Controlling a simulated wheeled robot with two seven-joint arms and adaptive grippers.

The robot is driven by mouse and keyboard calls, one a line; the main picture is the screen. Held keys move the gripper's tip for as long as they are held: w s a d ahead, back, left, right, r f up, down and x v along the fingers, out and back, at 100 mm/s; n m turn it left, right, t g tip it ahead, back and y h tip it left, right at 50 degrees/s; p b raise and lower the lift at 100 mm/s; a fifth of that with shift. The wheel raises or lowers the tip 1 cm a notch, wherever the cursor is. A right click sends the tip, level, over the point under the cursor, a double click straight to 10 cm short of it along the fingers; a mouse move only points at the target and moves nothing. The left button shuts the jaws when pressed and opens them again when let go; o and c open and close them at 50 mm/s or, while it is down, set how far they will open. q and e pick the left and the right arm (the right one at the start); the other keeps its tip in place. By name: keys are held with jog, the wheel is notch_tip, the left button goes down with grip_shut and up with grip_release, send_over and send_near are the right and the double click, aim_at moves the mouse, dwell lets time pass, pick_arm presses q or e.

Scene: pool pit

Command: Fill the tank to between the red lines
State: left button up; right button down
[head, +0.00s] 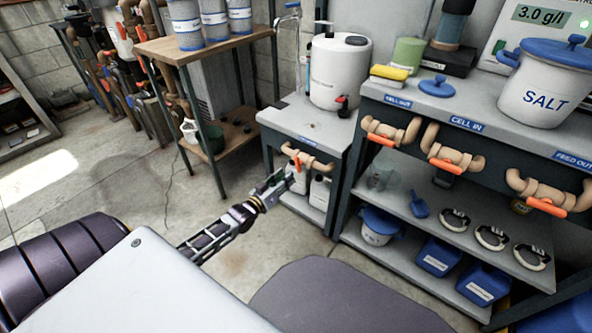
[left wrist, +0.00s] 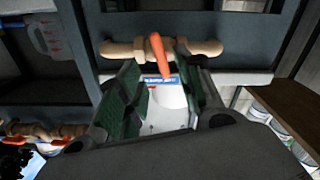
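The white tank (head: 340,75) stands on a small grey stand (head: 310,122), with a red-and-black fitting (head: 341,102) low on its front. A clear upright tube (head: 308,62) is at its left; I cannot make out red lines or a water level. A tan pipe valve with an orange handle (head: 296,164) is on the stand's front. It also shows in the left wrist view, its orange handle (left wrist: 159,53) just beyond my fingertips. My left gripper (head: 283,180) is open in front of this valve (left wrist: 162,82); contact is unclear. My right gripper is not in view.
The bench at right has several orange-handled valves (head: 545,200), a salt bucket (head: 545,92) and a 3.0 g/l display (head: 541,16). Its lower shelves hold blue containers (head: 438,256). A wooden shelf (head: 205,45) with canisters stands left. The concrete floor (head: 110,190) at left is clear.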

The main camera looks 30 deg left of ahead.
aim_at(297, 167)
pick_arm(q)
jog(key=shift+w+d+f+b, duration=0.15)
jog(key=shift+w+b, duration=0.65)
jog(key=shift+w, duration=1.35)
jog(key=shift+w+d+b, duration=0.15)
jog(key=shift+w+b, duration=0.45)
jog(key=shift+w, duration=1.05)
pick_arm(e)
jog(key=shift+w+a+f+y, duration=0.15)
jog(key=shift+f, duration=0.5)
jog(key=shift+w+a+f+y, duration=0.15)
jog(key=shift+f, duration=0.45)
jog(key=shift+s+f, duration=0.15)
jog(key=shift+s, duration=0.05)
pick_arm(q)
grip_shut()
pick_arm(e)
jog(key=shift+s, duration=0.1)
